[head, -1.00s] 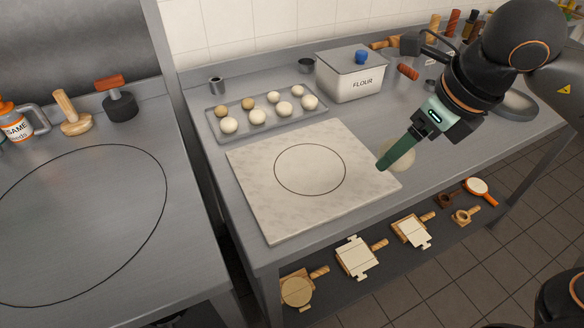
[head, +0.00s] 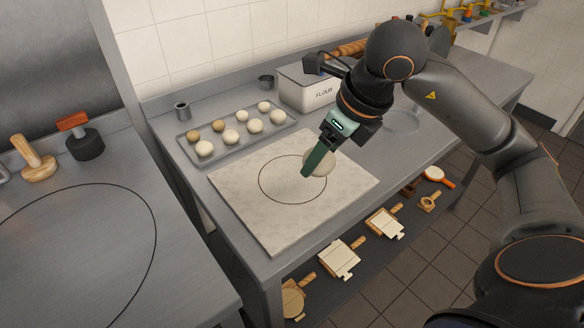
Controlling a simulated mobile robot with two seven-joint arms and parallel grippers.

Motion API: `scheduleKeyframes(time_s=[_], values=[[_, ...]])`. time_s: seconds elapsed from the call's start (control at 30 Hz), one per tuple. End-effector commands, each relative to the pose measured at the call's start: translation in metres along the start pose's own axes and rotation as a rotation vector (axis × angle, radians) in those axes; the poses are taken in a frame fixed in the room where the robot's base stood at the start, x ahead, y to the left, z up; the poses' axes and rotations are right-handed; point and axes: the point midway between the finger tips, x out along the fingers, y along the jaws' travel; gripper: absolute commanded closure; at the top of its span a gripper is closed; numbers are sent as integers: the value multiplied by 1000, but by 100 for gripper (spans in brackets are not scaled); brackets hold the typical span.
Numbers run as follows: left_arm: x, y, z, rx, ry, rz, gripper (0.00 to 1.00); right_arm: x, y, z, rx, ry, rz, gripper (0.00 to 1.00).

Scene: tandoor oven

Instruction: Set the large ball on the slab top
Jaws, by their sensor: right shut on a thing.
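The large pale dough ball (head: 321,163) is held by my right gripper (head: 314,165), which is shut on it. The gripper's green finger covers part of the ball's left side. The ball is over the right part of the marble slab (head: 246,214), near the right edge of the circle drawn on it. I cannot tell whether the ball touches the slab. The rest of the slab top is bare. My left gripper is not in view.
A tray (head: 187,153) with several smaller dough balls lies behind the slab. The flour box (head: 306,90) stands behind, at the right of the tray. A shelf below holds several wooden tools (head: 340,258). A second worktop (head: 75,250) is at the left.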

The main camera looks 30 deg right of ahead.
Motion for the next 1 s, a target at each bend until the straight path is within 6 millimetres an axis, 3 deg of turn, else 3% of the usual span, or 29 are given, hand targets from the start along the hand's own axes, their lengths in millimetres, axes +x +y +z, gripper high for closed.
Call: scheduleKeyframes(time_s=[0.2,0.4,0.7,1.0], values=[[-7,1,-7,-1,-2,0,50,41,-22,37,2,4,4,88],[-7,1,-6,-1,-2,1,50,85,-33,45,0,4,1,88],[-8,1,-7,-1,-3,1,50,113,-41,53,-1,3,1,88],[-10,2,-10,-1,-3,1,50,139,-41,41,-2,1,-1,88]])
